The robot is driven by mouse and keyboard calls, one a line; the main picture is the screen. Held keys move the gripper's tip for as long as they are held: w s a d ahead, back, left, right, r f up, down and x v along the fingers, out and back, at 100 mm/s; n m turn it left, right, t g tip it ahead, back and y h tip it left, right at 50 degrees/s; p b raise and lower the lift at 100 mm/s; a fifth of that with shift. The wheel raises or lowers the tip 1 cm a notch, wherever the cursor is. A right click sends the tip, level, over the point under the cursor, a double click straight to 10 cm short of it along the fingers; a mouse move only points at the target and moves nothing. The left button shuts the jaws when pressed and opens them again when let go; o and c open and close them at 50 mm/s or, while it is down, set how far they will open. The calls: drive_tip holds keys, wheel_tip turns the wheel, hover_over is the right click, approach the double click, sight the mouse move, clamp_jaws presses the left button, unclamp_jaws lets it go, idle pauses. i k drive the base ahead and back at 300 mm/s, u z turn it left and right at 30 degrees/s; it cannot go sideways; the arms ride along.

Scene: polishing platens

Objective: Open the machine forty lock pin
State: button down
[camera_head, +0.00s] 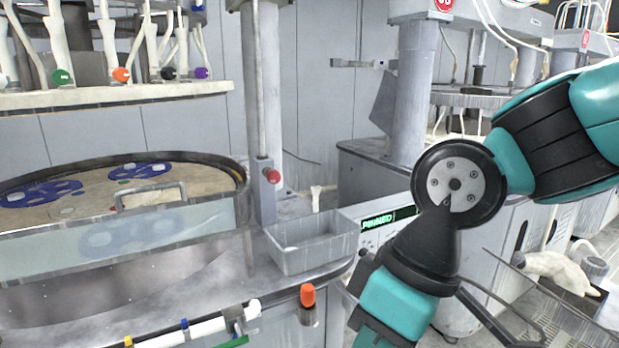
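A red knob (272,176) sticks out of a small grey block on the upright column at the left machine. An orange knob (307,295) stands at the front edge of the bench, below the grey tray. I cannot tell which of them, if either, is the lock pin, and no machine number forty is readable. My arm comes in from the right and bends down to the bottom edge, in front of the middle machine. My gripper is not in view; the arm leaves the picture at the bottom, right of the orange knob.
A round platen (95,195) with blue discs lies at left behind a clear guard with a handle. An empty grey tray (315,245) sits on the bench beside the column. White pipes (195,330) run along the front edge. A lit green display (390,219) is behind my arm.

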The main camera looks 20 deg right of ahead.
sight(273, 176)
drive_tip(key=u, duration=0.45)
drive_tip(key=k, duration=1.1)
drive_tip(key=z, duration=0.7)
drive_tip(key=i, duration=1.7)
drive_tip(key=u, duration=0.55)
